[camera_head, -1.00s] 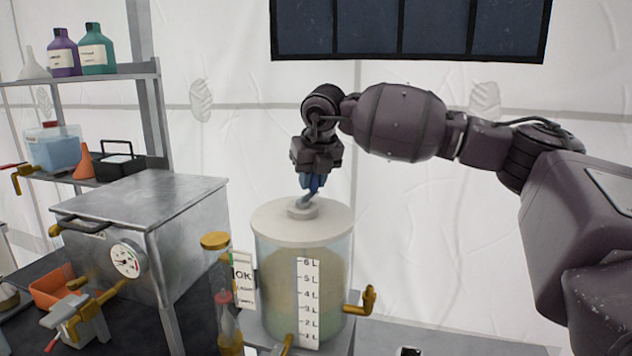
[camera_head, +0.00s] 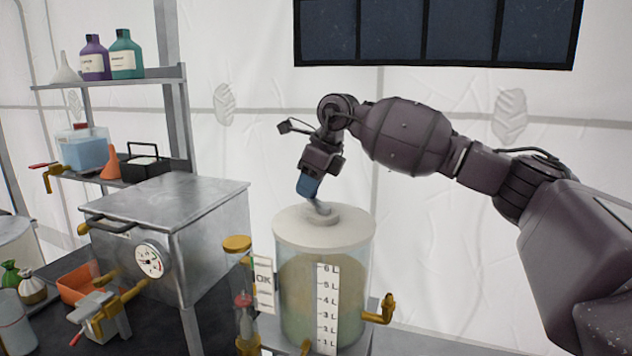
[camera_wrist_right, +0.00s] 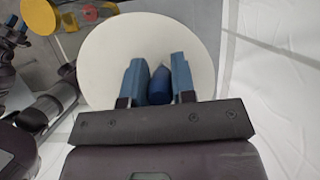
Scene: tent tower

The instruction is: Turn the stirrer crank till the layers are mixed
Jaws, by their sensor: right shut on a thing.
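The clear mixing tank (camera_head: 300,290) has a pale round lid (camera_head: 345,235) and a litre scale on its front. Its contents look mostly beige-green, without a sharp line between layers. The stirrer crank (camera_head: 321,208) stands on the lid's hub, and its blue handle (camera_wrist_right: 160,86) shows between the fingers in the right wrist view. My right gripper (camera_head: 310,187) is shut on the crank handle, above the lid and tilted. It also shows in the right wrist view (camera_wrist_right: 158,75), where the lid (camera_wrist_right: 110,50) lies beneath. My left gripper is not in the head view.
A metal box with a dial (camera_head: 150,260) stands left of the tank. A yellow-capped tube (camera_head: 240,270) and an OK card (camera_head: 264,283) are close beside the tank. A brass tap (camera_head: 380,310) sticks out at its right. Shelves with bottles (camera_head: 126,55) are behind left.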

